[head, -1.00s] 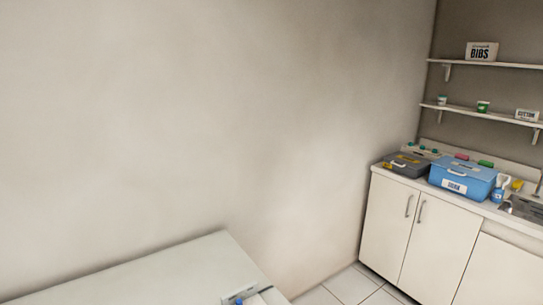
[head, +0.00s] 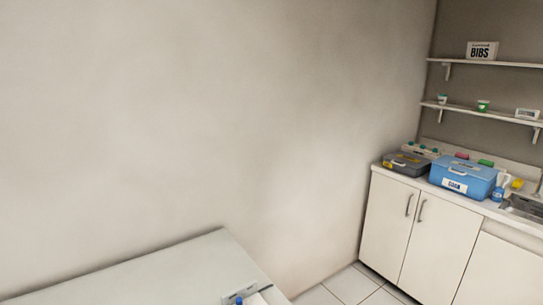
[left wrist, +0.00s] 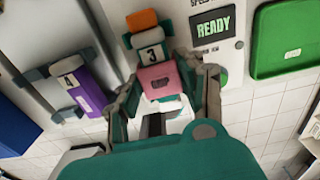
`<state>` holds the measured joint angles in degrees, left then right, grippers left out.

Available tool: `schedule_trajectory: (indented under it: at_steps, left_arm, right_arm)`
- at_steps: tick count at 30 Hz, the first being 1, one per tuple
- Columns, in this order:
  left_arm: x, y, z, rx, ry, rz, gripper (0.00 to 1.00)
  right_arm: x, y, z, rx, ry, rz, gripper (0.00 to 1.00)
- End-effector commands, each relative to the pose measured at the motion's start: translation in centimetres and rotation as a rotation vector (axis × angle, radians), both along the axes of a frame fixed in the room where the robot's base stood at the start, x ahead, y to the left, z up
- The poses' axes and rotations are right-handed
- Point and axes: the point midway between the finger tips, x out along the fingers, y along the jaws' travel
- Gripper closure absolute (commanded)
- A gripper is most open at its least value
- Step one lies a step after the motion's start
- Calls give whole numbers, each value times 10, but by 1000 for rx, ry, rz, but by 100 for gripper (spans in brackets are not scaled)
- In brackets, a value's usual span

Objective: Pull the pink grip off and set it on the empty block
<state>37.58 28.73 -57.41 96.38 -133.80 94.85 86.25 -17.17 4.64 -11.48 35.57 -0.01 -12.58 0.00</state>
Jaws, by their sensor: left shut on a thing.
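The pink grip (left wrist: 160,84) shows in the left wrist view, between the fingers of my left gripper (left wrist: 166,100), which is shut on it. It lies just below a white-and-dark block marked 3 (left wrist: 152,54); I cannot tell whether the two still touch. An orange piece (left wrist: 142,20) sits above that block. A purple grip (left wrist: 88,95) is at the left, beside a block marked 4 (left wrist: 69,80). I cannot make out which block is empty. Neither gripper shows in the head view, and my right gripper is not seen.
A panel with a READY display (left wrist: 213,28) and a green tray (left wrist: 288,35) are at the upper right of the wrist view. In the head view, a pale tabletop (head: 160,275) is at the lower left; a counter with a blue box (head: 462,178) stands at the right.

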Motion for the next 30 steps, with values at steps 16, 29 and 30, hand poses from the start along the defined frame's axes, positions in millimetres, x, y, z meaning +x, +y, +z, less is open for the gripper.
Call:
schedule_trajectory:
  at_steps: [16,29,30]
  left_arm:
    - [0,0,5,0,-1,0,100]
    - [0,0,13,0,-1,0,100]
    - [0,0,14,1,-1,0,100]
  right_arm:
    - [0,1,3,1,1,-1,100]
    - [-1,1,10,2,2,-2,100]
    - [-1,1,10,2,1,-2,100]
